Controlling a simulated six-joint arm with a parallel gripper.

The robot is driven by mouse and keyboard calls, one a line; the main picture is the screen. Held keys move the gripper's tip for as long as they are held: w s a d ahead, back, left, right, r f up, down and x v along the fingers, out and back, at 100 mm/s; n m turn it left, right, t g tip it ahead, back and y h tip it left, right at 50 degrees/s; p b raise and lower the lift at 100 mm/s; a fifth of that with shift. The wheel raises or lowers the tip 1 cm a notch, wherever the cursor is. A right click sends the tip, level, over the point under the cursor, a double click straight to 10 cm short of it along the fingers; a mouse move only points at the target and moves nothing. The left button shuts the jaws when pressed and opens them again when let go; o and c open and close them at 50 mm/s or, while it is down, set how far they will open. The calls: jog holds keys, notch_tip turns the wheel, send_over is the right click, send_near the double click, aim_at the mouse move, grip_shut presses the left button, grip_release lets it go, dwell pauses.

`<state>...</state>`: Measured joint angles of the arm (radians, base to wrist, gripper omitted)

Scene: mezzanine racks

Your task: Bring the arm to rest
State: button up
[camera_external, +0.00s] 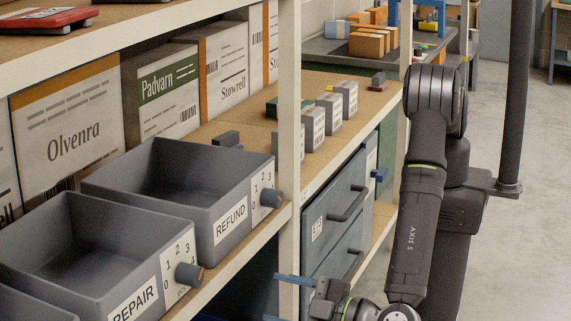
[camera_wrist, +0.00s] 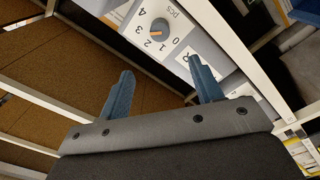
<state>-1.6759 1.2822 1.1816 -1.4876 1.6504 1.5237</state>
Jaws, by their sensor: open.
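My gripper (camera_external: 272,297) is low at the bottom centre in the external view, in front of the rack and near its white upright. Its blue fingers are apart and nothing shows between them. In the wrist view my gripper (camera_wrist: 160,70) shows two blue fingers spread wide and empty. Beyond them is a grey dial (camera_wrist: 158,31) with an orange pointer and the numbers 0 to 4. My arm is bent, its elbow high at the right and its forearm running down. Part of my wrist is cut off by the bottom edge.
A REFUND bin (camera_external: 233,224) and a REPAIR bin (camera_external: 137,299), each with a side knob, stand on the shelf left of my gripper. The rack upright (camera_external: 289,130) and drawer unit (camera_external: 331,221) are close by. Open floor (camera_external: 525,220) lies at the right.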

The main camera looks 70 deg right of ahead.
aim_at(199, 278)
jog(key=w, duration=1.7)
jog(key=shift+w+r, duration=0.1)
jog(key=shift+w, duration=0.15)
